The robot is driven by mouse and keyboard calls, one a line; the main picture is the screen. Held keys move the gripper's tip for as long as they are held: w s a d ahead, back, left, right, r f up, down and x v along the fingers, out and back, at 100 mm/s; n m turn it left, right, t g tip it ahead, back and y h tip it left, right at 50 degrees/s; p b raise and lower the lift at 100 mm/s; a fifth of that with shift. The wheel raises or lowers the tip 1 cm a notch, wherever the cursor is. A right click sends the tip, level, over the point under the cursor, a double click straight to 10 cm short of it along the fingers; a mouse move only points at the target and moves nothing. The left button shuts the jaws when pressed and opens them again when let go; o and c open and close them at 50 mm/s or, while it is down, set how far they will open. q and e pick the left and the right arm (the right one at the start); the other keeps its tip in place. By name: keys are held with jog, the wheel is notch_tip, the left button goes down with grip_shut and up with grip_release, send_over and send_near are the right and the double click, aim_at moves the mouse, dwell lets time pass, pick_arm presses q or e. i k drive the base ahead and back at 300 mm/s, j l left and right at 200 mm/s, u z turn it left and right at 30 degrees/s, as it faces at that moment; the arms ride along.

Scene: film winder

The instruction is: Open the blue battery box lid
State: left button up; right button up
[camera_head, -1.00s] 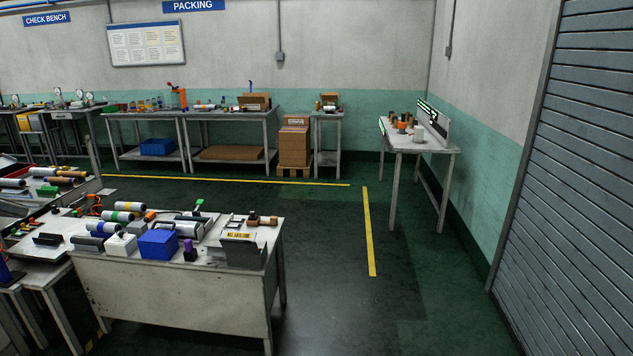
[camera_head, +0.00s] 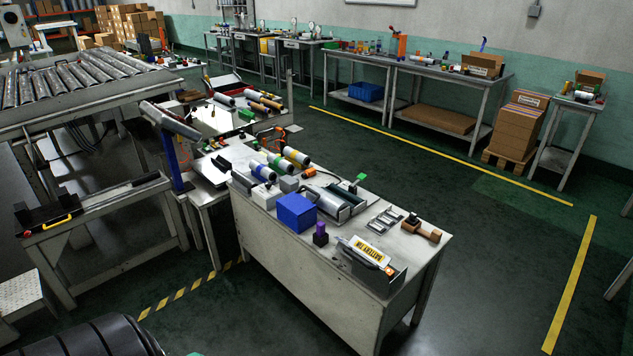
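A plain blue box (camera_head: 296,213) stands on the near long edge of the grey-white workbench (camera_head: 300,272) in the head view. It looks like a closed block; I cannot make out a lid seam or hinge. A grey open-topped holder (camera_head: 372,272) with a yellow label sits to its right near the bench corner; the label's small lettering seems to begin with "BATTERY". A small dark block with a purple top (camera_head: 320,233) stands between them. Neither of my grippers is in view.
White blocks (camera_head: 266,195), striped rolls (camera_head: 297,157), a roller unit (camera_head: 338,202) and a brown wooden-looking piece (camera_head: 422,229) crowd the bench top. A roller conveyor (camera_head: 80,78) stands at the left. The dark green floor is clear right of the bench.

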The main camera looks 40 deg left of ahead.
aim_at(295, 203)
jog(key=i+l+u, duration=0.15)
jog(key=i+u, duration=0.3)
jog(key=i+l+u, duration=0.2)
jog(key=u, duration=0.25)
jog(key=i+l+u, duration=0.25)
jog(key=u, duration=0.2)
jog(key=i+l+u, duration=0.15)
jog(key=l+u, duration=0.3)
jog(key=i+l+u, duration=0.2)
jog(key=l, duration=0.3)
jog(key=l+u, duration=0.2)
jog(key=l, duration=0.25)
